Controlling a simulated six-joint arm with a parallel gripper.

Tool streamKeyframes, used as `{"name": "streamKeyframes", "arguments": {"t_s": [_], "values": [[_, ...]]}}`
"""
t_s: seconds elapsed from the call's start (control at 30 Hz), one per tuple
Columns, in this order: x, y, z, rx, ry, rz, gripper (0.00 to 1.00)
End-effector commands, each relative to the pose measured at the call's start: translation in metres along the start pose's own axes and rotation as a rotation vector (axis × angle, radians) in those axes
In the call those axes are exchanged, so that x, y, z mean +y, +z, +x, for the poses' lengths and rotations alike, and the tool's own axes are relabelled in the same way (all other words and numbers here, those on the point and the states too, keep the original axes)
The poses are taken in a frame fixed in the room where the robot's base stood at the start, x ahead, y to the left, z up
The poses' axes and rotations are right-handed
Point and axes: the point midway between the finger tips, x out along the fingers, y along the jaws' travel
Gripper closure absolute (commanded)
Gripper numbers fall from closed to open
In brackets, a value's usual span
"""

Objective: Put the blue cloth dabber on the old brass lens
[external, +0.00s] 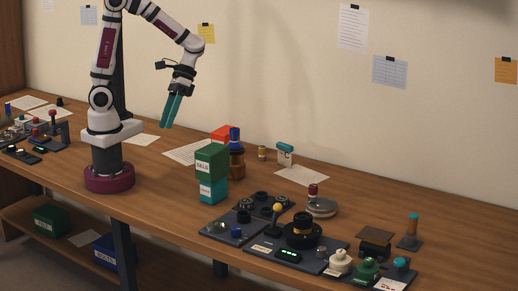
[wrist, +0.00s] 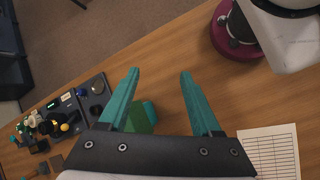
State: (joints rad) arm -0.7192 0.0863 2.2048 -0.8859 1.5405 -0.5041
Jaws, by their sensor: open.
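My gripper (external: 172,112) has two teal fingers. It hangs in the air above the table's left part, far from the trays. In the wrist view my gripper (wrist: 160,72) is open with nothing between the fingers. A black cylinder with a brass-coloured ring (external: 302,229), which looks like the old brass lens, stands on the dark front tray (external: 285,262). A small blue piece (external: 236,233), possibly the blue cloth dabber, sits on the left dark tray (external: 216,222); I cannot tell for sure.
Stacked green and teal boxes (external: 212,165) and a brown bottle with a blue cap (external: 237,158) stand between my gripper and the trays. A yellow-knobbed lever (external: 277,210) rises near the lens. White, green and teal-topped pieces line the front right. Bare wood lies below my gripper.

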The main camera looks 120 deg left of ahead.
Motion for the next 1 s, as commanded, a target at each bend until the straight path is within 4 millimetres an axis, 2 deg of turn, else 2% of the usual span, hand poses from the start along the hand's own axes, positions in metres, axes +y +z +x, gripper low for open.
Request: {"name": "streamKeyframes", "arguments": {"t_s": [0.03,0.1,0.2,0.3,0.4,1.0], "values": [[-0.004,0.032,0.009,0.042,-0.163,0.272,0.35],[-0.023,0.06,0.015,0.096,-0.388,0.664,0.35],[-0.043,0.074,0.013,0.152,-0.624,1.099,0.35],[-0.051,0.074,0.009,0.184,-0.748,1.33,0.35],[-0.053,0.073,0.008,0.194,-0.786,1.398,0.35],[-0.052,0.073,0.007,0.193,-0.785,1.393,0.35]]}}
